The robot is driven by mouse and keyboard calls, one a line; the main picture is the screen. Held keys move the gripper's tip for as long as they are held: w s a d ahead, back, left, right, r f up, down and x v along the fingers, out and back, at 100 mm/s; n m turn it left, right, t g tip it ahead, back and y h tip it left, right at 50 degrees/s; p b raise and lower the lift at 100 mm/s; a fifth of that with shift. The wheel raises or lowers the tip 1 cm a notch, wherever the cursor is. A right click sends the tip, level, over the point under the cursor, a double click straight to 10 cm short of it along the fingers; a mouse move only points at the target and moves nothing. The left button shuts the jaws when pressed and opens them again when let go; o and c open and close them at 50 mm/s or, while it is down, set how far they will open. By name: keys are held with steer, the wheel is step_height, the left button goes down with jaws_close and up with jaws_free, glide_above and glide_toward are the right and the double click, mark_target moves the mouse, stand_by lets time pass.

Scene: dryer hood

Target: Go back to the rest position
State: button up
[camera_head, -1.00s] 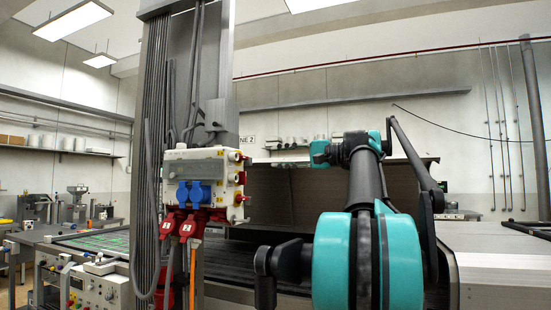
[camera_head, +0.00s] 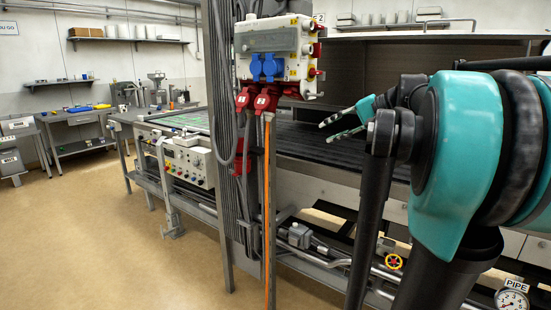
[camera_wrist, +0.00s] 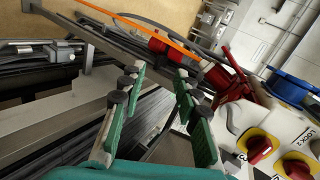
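My gripper (camera_head: 330,130) is at the right of centre in the head view, beside my teal and black arm. Its fingers point left, toward the power box on the post. The dryer hood (camera_head: 400,70) shows as a dark panel behind my arm, above the dark conveyor bed (camera_head: 300,142). My arm hides part of both.
A power box (camera_head: 275,50) with blue sockets and red plugs (camera_head: 262,100) hangs on the post. It also shows close by in the wrist view, with red knobs (camera_wrist: 260,148). An orange cable (camera_head: 267,200) hangs down. Open floor (camera_head: 90,215) lies at the left.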

steer(key=s+a+f+n+g+h, duration=0.1)
steer(key=s+f+h, duration=0.3)
steer(key=f, duration=1)
steer(key=s+a+f+n+g+h, duration=0.15)
steer(key=s+f, duration=0.55)
steer(key=f, duration=0.7)
steer(key=s+d+f+n+h, duration=0.1)
steer(key=s+d+f+h, duration=0.1)
steer(key=s+f, duration=0.3)
steer(key=s+d+f+n+h, duration=0.2)
steer(key=s+f, duration=0.4)
steer(key=f, duration=0.3)
steer(key=shift+d, duration=0.15)
steer(key=shift+t+h, duration=0.25)
